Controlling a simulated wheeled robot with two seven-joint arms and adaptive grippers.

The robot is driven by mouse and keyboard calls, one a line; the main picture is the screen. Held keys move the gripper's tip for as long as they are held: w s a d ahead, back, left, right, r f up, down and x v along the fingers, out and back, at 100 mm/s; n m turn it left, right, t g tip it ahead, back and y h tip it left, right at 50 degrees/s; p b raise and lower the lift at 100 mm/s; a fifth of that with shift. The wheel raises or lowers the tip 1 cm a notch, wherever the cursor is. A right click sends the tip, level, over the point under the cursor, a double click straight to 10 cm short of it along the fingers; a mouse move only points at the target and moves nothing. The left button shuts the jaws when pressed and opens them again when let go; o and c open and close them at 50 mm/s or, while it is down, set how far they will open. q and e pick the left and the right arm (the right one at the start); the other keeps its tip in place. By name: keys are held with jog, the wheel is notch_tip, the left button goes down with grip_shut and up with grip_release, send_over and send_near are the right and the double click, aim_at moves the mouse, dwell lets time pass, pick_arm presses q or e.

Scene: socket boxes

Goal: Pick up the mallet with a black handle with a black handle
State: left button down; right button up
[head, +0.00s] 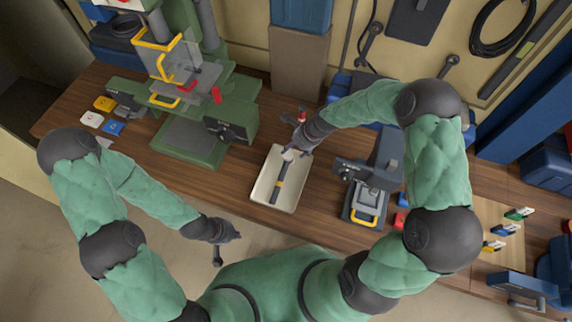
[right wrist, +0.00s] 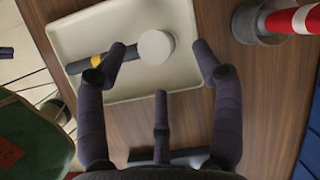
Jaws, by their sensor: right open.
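The mallet lies in a shallow cream tray (head: 258,192). Its black handle (head: 276,190) has a yellow band and its pale round head lies at the far end, partly behind my right gripper (head: 294,148). In the right wrist view the mallet's white head (right wrist: 155,47) shows between the two spread fingertips of my right gripper (right wrist: 160,56). The fingers are open; the left fingertip overlaps the handle near the head, and I cannot tell whether it touches. My left gripper (head: 218,252) hangs empty in front of the bench, too small to tell if open.
A green machine (head: 190,140) stands left of the tray. A grey vise-like device (head: 368,185) stands to its right. A red-and-white striped post (right wrist: 292,20) on a grey base is close to the right gripper. Bare wood surrounds the tray.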

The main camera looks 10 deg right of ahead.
aim_at(288, 154)
jog(key=x, duration=0.5)
jog(key=shift+s+a+f+b, duration=0.1)
jog(key=shift+s+a+b, duration=0.1)
jog(key=shift+s+b, duration=0.15)
jog(key=c, duration=1.3)
grip_shut()
